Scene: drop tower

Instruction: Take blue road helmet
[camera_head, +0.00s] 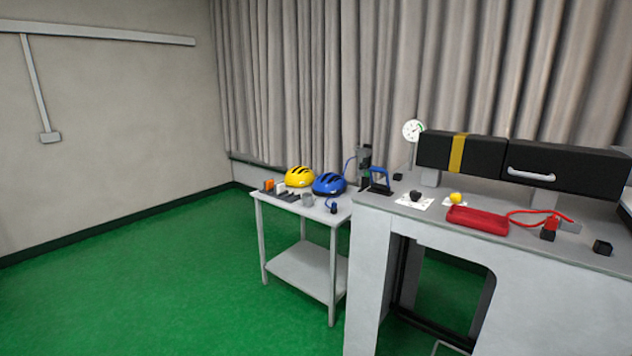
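The blue road helmet (329,184) has dark vents and sits on a small white side table (336,215), near its back right. A yellow helmet (299,176) of similar shape sits just to its left on the same table. A grey cup-like item (307,199) and a small dark blue item (333,207) lie in front of the helmets. Neither of my grippers shows in the head view.
A large grey bench (440,229) stands right of the side table. It bears a black box with a yellow band (457,152), a red pouch (478,219), a dial gauge (413,130) and small blocks. Green floor (150,270) is clear at the left. Curtains hang behind.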

